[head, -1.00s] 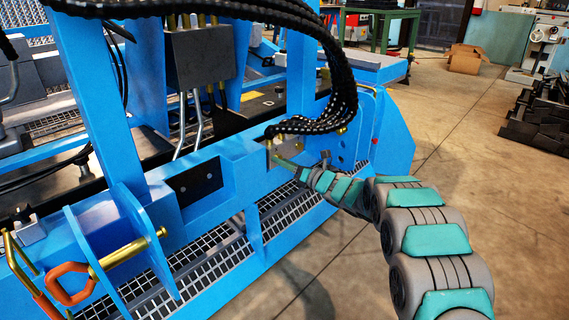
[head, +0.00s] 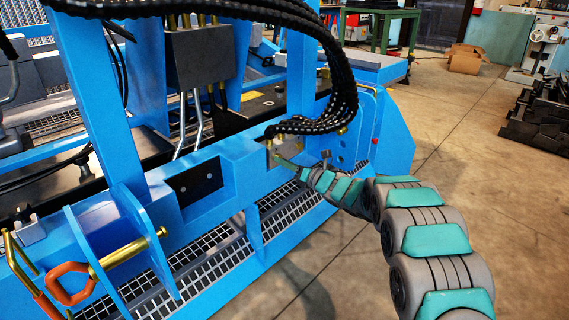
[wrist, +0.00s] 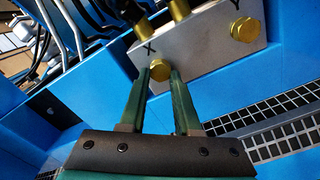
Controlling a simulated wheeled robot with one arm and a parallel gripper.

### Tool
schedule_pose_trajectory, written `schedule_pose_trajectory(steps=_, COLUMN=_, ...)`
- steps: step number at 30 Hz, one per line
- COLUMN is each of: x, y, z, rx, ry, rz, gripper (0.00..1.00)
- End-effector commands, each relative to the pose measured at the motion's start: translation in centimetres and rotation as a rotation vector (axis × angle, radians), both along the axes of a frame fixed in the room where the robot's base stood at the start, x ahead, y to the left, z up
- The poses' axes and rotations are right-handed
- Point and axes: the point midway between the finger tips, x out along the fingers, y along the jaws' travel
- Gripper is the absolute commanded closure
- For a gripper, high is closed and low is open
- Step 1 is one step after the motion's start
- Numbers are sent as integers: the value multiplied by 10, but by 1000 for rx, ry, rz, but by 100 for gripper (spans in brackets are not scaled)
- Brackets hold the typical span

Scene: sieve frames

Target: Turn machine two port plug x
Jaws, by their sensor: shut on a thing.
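The port plug x is a brass hex plug (wrist: 160,70) on a grey metal block (wrist: 205,45), just below a stamped X in the wrist view. My gripper (wrist: 159,74) has its two green fingers on either side of this plug and is shut on it. A second brass plug (wrist: 245,29) sits to the right on the same block, near a stamped Y. In the head view my gripper (head: 284,161) reaches the block below the black hoses, and the plug is too small to make out there.
Black hoses (head: 345,90) arch over the block and end in brass fittings just above my gripper. The blue machine frame (head: 235,170) surrounds it, with a grated step (head: 195,255) below. A gold pin with an orange handle (head: 70,283) is at the lower left. Open floor (head: 470,180) lies to the right.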

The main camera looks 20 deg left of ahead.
Motion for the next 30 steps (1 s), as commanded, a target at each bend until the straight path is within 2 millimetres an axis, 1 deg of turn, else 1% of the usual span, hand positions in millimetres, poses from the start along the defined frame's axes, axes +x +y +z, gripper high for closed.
schedule_pose_trajectory(steps=8, x=1, y=-2, z=1, rx=62, ry=152, rz=-2, gripper=100)
schedule_pose_trajectory(steps=24, x=-1, y=0, z=4, rx=254, ry=617, rz=-1, gripper=100)
schedule_pose_trajectory(steps=30, x=0, y=-1, z=5, rx=317, ry=764, rz=-2, gripper=100)
